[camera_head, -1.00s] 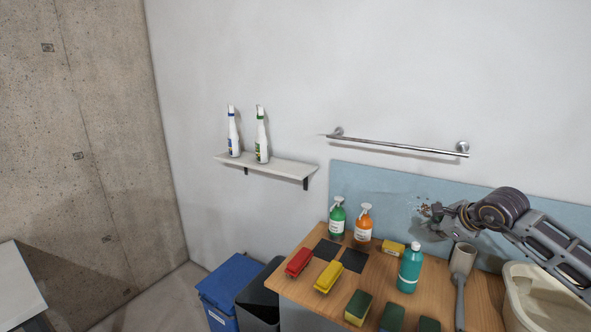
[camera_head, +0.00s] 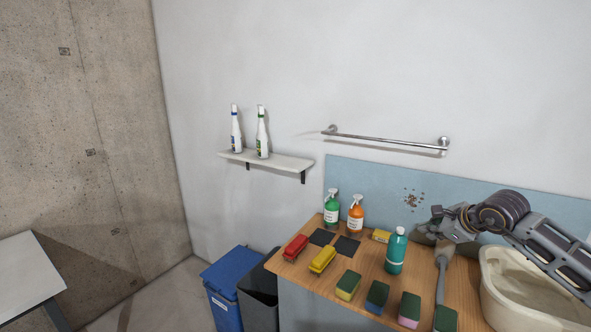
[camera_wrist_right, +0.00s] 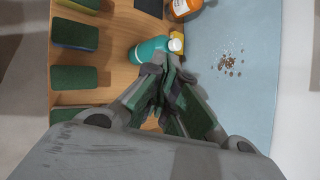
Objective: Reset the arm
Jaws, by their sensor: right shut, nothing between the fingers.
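My right arm comes in from the right edge of the head view. Its gripper (camera_head: 428,232) hangs over the back right of the wooden counter, close to the blue wall panel. Its fingers are shut with nothing between them; the shut fingertips also show in the right wrist view (camera_wrist_right: 168,72). In the head view, a teal bottle (camera_head: 396,252) stands just left of the gripper, and a grey brush handle (camera_head: 441,280) shows below it. In the wrist view the teal bottle (camera_wrist_right: 148,50) lies just beyond the fingertips; I cannot tell contact. My left gripper is out of view.
The wooden counter (camera_head: 330,285) holds sponges, red and yellow brushes, and green (camera_head: 331,209) and orange (camera_head: 355,216) spray bottles. A cream basin (camera_head: 490,285) sits under my right arm. A metal rail (camera_head: 390,138) and a shelf (camera_head: 290,164) are on the wall. Brown stains (camera_head: 413,199) mark the panel.

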